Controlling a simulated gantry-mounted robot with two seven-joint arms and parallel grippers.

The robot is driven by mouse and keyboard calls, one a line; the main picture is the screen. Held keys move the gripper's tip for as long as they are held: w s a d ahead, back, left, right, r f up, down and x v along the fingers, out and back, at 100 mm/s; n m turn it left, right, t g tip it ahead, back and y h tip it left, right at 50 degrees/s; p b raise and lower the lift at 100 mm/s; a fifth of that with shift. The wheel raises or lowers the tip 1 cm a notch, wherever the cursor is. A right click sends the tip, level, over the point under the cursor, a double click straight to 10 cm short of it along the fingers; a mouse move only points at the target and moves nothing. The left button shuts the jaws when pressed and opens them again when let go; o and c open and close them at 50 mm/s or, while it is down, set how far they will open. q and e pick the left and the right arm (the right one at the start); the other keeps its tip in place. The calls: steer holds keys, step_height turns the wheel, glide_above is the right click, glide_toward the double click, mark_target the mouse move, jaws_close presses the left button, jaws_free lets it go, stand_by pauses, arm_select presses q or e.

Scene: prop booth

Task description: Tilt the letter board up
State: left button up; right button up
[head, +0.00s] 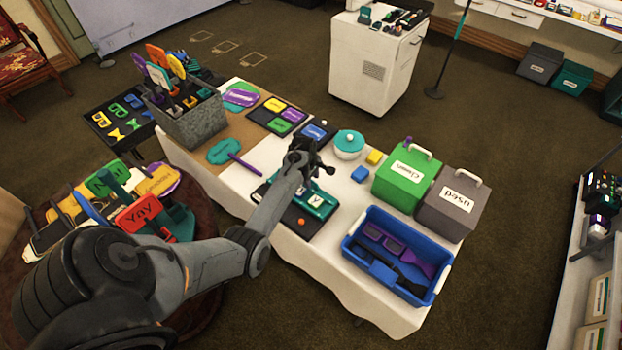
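A teal board with a pale letter tile (318,203), which looks like the letter board, lies low on a black mat (296,228) near the front edge of the white table. My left arm passes over its left side and hides part of it. My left gripper (312,163) is dark and sits just behind the board, over the table. Its fingers are small and dark here, and I cannot tell their gap or whether they touch the board. My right gripper is not in view.
A blue bin (352,244) with purple and dark props stands right of the board. Green (402,186) and grey (447,204) lidded boxes stand behind it.

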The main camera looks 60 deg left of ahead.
arm_select(q)
jaws_close()
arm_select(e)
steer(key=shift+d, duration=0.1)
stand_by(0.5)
